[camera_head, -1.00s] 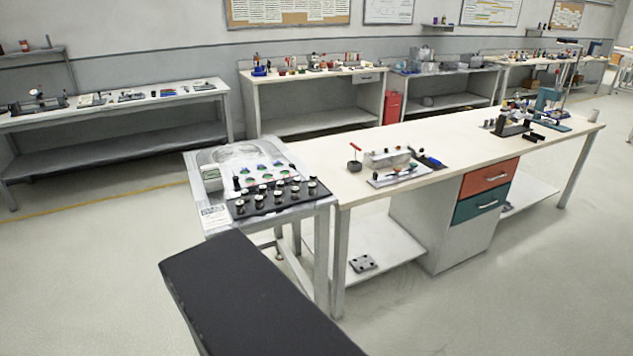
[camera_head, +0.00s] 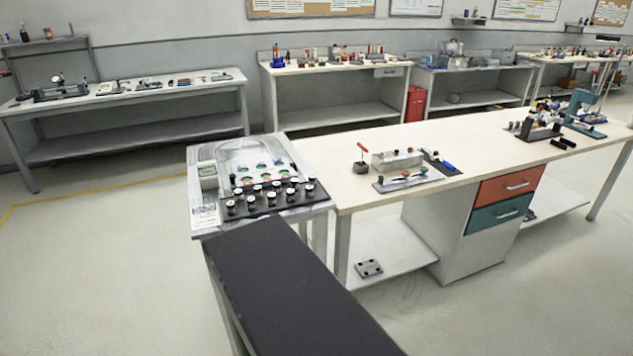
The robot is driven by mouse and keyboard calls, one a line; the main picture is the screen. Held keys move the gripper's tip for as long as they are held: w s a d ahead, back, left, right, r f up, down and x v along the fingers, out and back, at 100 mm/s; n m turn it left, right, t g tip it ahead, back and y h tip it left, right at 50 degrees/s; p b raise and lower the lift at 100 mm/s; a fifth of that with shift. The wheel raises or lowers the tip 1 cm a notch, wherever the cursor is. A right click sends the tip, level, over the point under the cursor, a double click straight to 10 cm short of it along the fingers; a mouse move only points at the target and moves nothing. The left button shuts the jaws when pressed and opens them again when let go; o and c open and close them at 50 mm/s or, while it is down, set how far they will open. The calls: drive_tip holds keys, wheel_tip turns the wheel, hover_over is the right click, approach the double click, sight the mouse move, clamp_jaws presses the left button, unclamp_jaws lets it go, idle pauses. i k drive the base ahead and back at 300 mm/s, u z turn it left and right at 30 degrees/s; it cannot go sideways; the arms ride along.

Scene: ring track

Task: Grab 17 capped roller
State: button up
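The tray lies at the front of a grey metal stand (camera_head: 203,193), left of centre. The stand also has a rounded recess with green and red spots behind the rollers, and a small display unit at left. The rollers are too small to read any number, so I cannot tell which is 17. My gripper is not in view.
A long dark flat top (camera_head: 290,290) runs from the stand's front toward the lower edge. A pale workbench (camera_head: 460,145) with tools and coloured drawers adjoins the stand at right. Other benches line the wall. The floor (camera_head: 100,280) at left is clear.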

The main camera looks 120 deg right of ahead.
sight(311, 179)
drive_tip(key=k, duration=2.5)
drive_tip(key=z, duration=1.1)
drive_tip(key=i, duration=1)
